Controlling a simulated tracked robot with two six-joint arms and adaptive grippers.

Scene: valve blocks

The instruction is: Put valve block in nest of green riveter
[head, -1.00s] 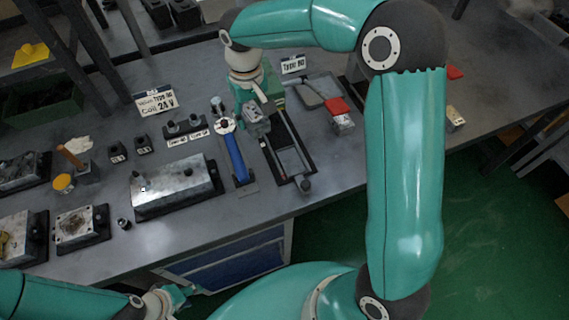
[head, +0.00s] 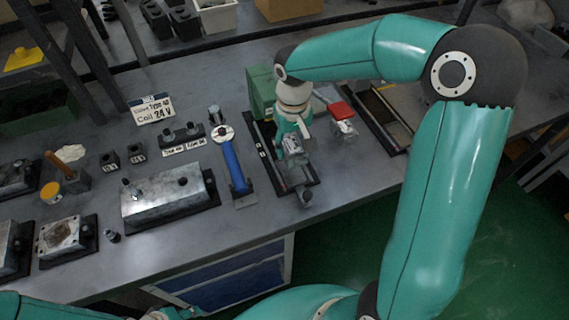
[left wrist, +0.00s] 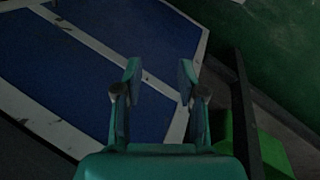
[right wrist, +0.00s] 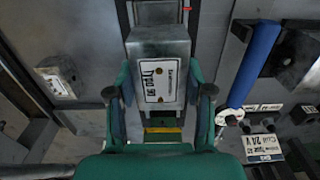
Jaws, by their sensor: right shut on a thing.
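My right gripper (head: 291,131) is shut on a grey metal valve block (head: 292,146). In the right wrist view the block (right wrist: 160,70) sits between both fingers, with a white label reading "Type 90". The green riveter (head: 261,92) stands behind my right wrist, its dark base and rails (head: 300,180) running toward the table's front edge. The held block is over these rails; I cannot tell whether it touches them. The nest is hidden by the block and gripper. My left gripper (left wrist: 159,85) is open and empty, low in front of the blue cabinet.
A second labelled block (head: 344,128) stands right of the riveter, by a red piece (head: 341,110). A blue-handled tool (head: 234,165) lies just left of the rails. A metal housing (head: 170,198) is farther left. A black-framed fixture (head: 385,115) is at right.

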